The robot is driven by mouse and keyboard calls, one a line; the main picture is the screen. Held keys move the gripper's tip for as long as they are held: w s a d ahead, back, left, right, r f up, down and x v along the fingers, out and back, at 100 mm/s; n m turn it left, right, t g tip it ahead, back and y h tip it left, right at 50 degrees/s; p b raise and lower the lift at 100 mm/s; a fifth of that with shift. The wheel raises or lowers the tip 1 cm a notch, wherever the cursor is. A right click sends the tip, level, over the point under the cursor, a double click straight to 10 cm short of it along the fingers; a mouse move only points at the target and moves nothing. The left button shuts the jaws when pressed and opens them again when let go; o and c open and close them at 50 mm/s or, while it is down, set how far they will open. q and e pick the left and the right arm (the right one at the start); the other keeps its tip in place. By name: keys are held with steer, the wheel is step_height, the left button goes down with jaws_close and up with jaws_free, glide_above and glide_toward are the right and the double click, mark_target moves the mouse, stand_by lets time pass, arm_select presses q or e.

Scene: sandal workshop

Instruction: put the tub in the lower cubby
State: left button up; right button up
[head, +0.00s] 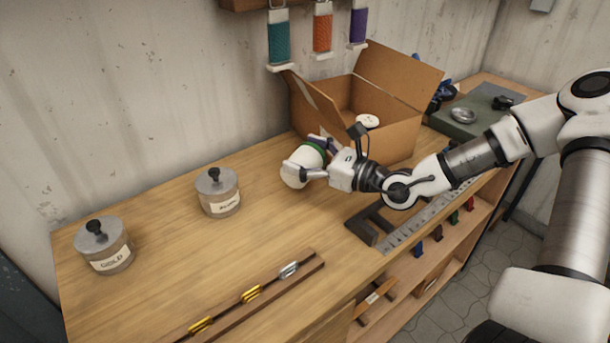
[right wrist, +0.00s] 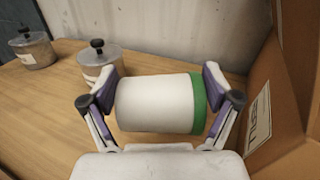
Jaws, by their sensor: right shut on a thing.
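The tub (head: 297,170) is white with a green band at one end. My right gripper (head: 312,160) is shut on it, just left of the cardboard box, over the bench top. In the right wrist view the tub (right wrist: 155,103) lies sideways between the two fingers of the gripper (right wrist: 160,92), its green end to the right. Whether it touches the bench is unclear. Open shelf space (head: 462,248) shows under the bench's front edge; I cannot tell which part is the lower cubby. My left gripper is not in view.
An open cardboard box (head: 393,140) stands behind my right gripper, with a round white thing inside. Two lidded jars (head: 219,194) (head: 105,248) stand at left. A wooden strip (head: 225,312) with metal pieces and a dark bracket (head: 362,226) lie near the front edge. The middle is clear.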

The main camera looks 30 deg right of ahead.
step_height(320, 180, down, 4)
steer(key=shift+f+b, duration=0.2)
steer(key=shift+b, duration=0.45)
steer(key=shift+d+f+p, duration=0.2)
steer(key=shift+p, duration=0.2)
steer(key=shift+f, duration=0.15)
steer(key=shift+f+b, duration=0.25)
steer(key=shift+b, duration=0.05)
steer(key=o, duration=1.2)
